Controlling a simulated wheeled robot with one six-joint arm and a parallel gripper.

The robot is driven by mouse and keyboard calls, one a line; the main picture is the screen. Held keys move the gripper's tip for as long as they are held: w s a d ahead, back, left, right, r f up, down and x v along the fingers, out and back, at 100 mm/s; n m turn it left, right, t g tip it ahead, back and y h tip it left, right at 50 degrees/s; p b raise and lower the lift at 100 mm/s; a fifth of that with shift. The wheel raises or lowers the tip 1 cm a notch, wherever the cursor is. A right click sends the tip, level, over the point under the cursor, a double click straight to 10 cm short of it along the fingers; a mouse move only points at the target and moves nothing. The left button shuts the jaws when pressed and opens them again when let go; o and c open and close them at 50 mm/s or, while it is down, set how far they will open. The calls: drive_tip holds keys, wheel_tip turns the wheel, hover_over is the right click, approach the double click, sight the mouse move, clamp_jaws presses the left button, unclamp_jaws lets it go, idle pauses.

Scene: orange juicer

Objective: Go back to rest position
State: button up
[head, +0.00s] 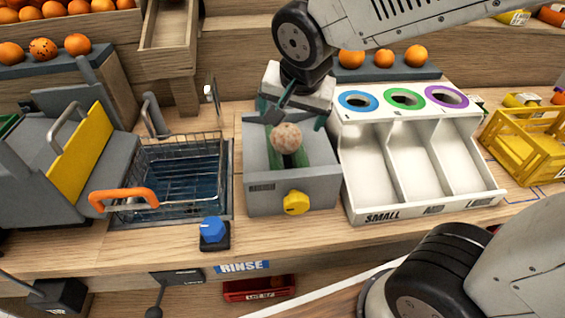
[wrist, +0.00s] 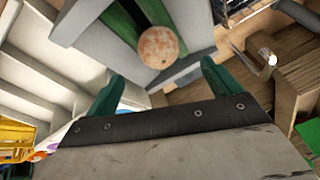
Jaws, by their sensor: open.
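My gripper (head: 292,112) is open, with its green fingers wide apart, above and behind the grey box (head: 262,185) with the yellow knob. A pale brownish round fruit (head: 287,137) sits on the green strips in the top of that box. In the wrist view my gripper's green fingers (wrist: 157,85) show apart with nothing between their tips. The same fruit (wrist: 158,46) lies beyond them on the green strips, and I see no finger touching it. My arm reaches in from the upper right in the head view.
A white sorter (head: 420,165) with three coloured rings stands right of the box. A wire basket (head: 180,170) with an orange handle is left. A blue knob (head: 213,230) sits at the front edge. A yellow crate (head: 530,140) is far right. Oranges (head: 387,59) lie on a shelf behind.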

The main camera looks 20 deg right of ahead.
idle(0.5)
drive_tip(key=s+d+n+g, duration=0.1)
drive_tip(key=s, duration=0.1)
drive_tip(key=s+d+n, duration=0.1)
drive_tip(key=s+n, duration=0.1)
drive_tip(key=s+d+n+g, duration=0.1)
drive_tip(key=s+n, duration=0.1)
drive_tip(key=shift+s+d+f+g+h, duration=0.15)
drive_tip(key=shift+s+f+g+h, duration=0.1)
drive_tip(key=shift+s+g+h, duration=0.1)
drive_tip(key=s+d+r, duration=0.1)
drive_tip(key=s+d, duration=0.2)
drive_tip(key=s, duration=0.2)
drive_tip(key=s+d+r+n+g+y, duration=0.1)
drive_tip(key=s+d+r, duration=0.1)
drive_tip(key=s, duration=0.3)
drive_tip(key=shift+s+d+r, duration=0.25)
drive_tip(key=shift+d+r, duration=0.05)
drive_tip(key=shift+d, duration=0.15)
